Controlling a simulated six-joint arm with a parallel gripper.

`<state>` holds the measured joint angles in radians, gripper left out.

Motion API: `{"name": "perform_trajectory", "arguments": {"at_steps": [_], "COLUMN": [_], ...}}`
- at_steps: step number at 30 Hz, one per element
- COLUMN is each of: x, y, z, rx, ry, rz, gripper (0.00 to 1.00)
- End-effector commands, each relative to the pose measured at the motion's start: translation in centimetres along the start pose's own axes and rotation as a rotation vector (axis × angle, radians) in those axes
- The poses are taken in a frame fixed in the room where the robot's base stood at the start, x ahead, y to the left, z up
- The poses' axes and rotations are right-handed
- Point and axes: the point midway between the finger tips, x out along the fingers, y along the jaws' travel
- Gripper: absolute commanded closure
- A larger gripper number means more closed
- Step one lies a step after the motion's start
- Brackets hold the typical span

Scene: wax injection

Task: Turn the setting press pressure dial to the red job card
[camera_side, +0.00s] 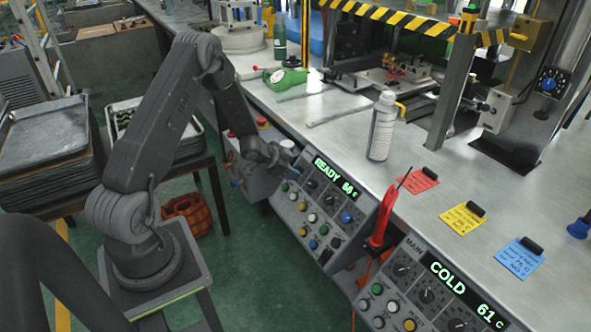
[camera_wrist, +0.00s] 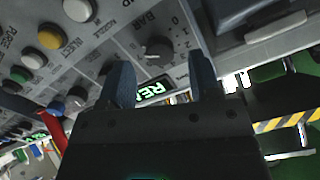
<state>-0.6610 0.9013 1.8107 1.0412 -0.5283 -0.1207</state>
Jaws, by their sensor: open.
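In the wrist view a dark round dial (camera_wrist: 159,47) marked BAR, with numbers 0, 1 and 2 readable, shows between and beyond my fingers. My gripper (camera_wrist: 162,80) is open and empty, and I cannot tell how far it is from the dial. In the side view my gripper (camera_side: 284,158) is at the upper left edge of the control panel (camera_side: 299,217) whose display reads READY; its fingers are hard to make out there. The red job card (camera_side: 416,181) lies on the bench, right of the white bottle; its writing is too small to read.
A yellow card (camera_side: 463,218) and a blue card (camera_side: 520,258) lie beside the red one. A white bottle (camera_side: 382,128) stands behind the panel. A red-handled tool (camera_side: 381,226) stands between this panel and a second panel reading COLD (camera_side: 461,293). Several buttons and knobs crowd the panel.

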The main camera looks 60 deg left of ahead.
Motion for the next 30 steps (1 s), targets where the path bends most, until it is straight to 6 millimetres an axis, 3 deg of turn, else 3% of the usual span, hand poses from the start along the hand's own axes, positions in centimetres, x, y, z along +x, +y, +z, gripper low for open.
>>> {"name": "perform_trajectory", "arguments": {"at_steps": [6, 17, 30], "x": [2.5, 2.9, 2.9], "y": [0.0, 0.0, 0.0], "z": [0.0, 0.0, 0.0], "rx": [-0.001, -0.001, -0.001], "ry": [0.0, 0.0, 0.0], "rz": [0.0, 0.0, 0.0], "gripper": [0.42, 0.42, 0.83]}}
